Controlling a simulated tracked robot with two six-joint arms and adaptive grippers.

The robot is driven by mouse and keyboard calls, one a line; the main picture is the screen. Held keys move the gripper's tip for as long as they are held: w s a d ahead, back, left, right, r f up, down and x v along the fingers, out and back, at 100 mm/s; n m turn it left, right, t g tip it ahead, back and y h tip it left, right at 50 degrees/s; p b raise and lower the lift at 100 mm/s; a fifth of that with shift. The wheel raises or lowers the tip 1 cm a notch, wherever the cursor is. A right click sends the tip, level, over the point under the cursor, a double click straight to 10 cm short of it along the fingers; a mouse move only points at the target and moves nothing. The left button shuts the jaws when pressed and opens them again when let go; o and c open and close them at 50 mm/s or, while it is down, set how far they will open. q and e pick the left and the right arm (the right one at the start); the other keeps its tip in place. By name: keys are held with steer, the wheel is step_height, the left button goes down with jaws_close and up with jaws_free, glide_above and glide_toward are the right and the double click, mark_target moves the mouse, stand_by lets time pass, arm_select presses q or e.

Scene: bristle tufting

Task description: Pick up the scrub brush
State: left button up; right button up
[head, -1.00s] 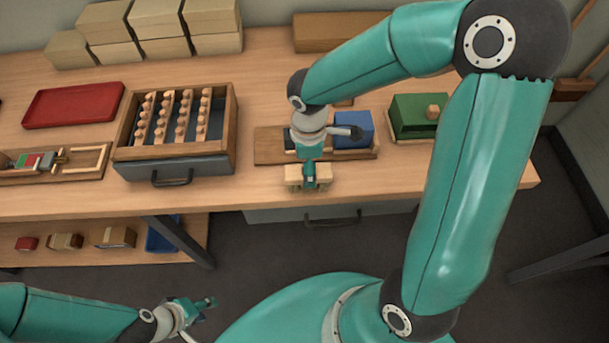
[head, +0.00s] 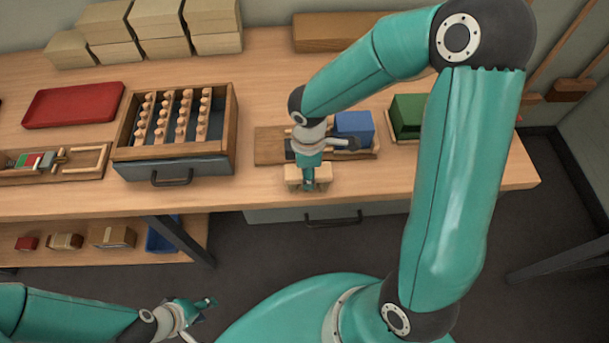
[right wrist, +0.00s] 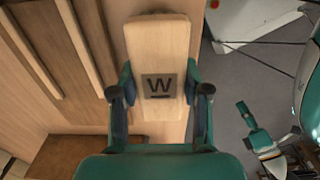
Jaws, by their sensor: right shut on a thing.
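The scrub brush (right wrist: 158,45) is a pale wooden block with a dark square marked "W". In the right wrist view my right gripper (right wrist: 160,92) is shut on it, one finger on each long side. In the head view the brush (head: 324,174) shows on both sides of my right gripper (head: 308,182), near the workbench's front edge. Its underside is hidden, and I cannot tell how far it is above the bench. My left gripper (head: 207,308) is low at the front, apart from the bench, with its fingers apart and nothing between them.
A wooden board (head: 268,146) with a blue block (head: 354,124) lies just behind the right gripper. A rack of wooden pegs (head: 230,145) stands to the left, a green block (head: 406,112) to the right. A red tray (head: 72,104) is far left.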

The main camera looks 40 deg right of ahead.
steer(key=shift+r, duration=0.15)
step_height(320, 180, up, 20)
steer(key=p, duration=0.1)
stand_by(0.5)
